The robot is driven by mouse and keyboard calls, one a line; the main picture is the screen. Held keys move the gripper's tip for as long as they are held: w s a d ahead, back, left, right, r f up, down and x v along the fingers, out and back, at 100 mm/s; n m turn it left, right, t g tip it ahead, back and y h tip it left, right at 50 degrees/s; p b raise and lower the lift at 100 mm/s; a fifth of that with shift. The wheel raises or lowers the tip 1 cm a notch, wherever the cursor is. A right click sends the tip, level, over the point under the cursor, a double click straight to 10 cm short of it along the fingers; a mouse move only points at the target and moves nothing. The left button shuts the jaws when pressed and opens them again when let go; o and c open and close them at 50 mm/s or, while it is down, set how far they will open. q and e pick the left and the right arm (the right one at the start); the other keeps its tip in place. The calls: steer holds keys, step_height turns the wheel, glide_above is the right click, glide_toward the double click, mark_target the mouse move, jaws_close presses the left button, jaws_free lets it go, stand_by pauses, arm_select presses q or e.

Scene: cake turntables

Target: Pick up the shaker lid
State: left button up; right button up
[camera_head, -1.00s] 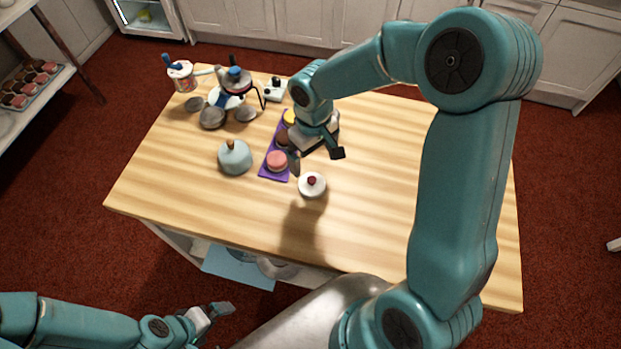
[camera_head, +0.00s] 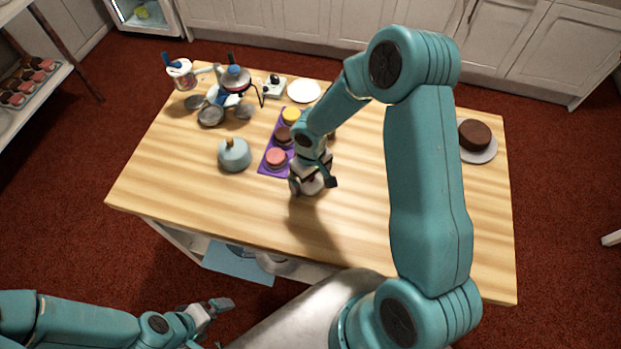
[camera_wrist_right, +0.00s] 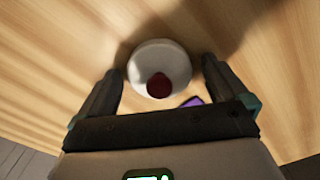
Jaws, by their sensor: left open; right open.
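A small round white piece with a dark red knob, which looks like the shaker lid (camera_wrist_right: 146,58), stands on the table in the right wrist view. In the head view the lid (camera_head: 312,188) is mostly hidden by my right gripper. My right gripper (camera_head: 312,184) is open and low over the lid. In the right wrist view the fingers of my right gripper (camera_wrist_right: 163,72) stand one on each side of it, with a gap showing at both sides. My left gripper (camera_head: 220,311) is open and empty, in front of the table at the lower left.
A purple tray (camera_head: 264,169) with small round cakes lies just left of my right gripper. A teal pot-like piece (camera_head: 235,157) stands further left. Cluttered stands and cups (camera_head: 233,80) fill the back left. A chocolate cake (camera_head: 474,134) sits at the right. The front table is clear.

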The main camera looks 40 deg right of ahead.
steer(key=c, duration=1)
steer(key=shift+o, duration=0.2)
